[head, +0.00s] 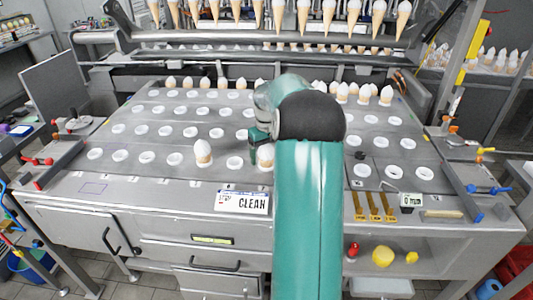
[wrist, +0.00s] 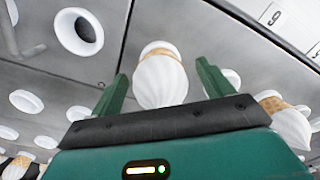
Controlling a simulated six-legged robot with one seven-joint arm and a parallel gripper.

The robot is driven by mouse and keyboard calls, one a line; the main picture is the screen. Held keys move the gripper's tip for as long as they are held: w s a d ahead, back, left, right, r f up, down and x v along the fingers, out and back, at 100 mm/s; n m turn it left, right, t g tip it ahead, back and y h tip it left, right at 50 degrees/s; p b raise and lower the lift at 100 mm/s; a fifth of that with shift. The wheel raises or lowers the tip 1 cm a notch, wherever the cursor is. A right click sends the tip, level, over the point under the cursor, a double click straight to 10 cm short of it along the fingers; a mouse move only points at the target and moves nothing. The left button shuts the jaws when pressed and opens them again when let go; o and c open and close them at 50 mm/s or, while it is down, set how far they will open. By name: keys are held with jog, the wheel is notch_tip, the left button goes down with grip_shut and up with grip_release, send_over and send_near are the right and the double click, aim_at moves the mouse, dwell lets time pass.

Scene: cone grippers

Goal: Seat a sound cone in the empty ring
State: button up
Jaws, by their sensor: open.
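A cone (wrist: 160,78) with white ice cream stands between the spread fingers of my gripper (wrist: 163,82) in the wrist view. The fingers are open, one on each side, with no clear contact. In the head view my gripper (head: 259,146) is beside a cone (head: 266,157) in the front row, partly hidden by my arm. Another cone (head: 203,152) stands upright in a ring to the left. An empty ring (head: 235,163) lies between these two cones. An empty ring (wrist: 78,30) also shows at upper left in the wrist view.
Several rows of empty white rings cover the grey table (head: 125,145). More cones (head: 365,94) stand along the back, and a rack of cones (head: 329,17) hangs behind. A CLEAN sign (head: 242,202) is at the front edge. Another cone (wrist: 289,122) is at right in the wrist view.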

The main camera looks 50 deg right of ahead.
notch_tip(320, 180, up, 14)
jog(key=shift+f, duration=0.1)
dwell(0.5)
dwell(0.6)
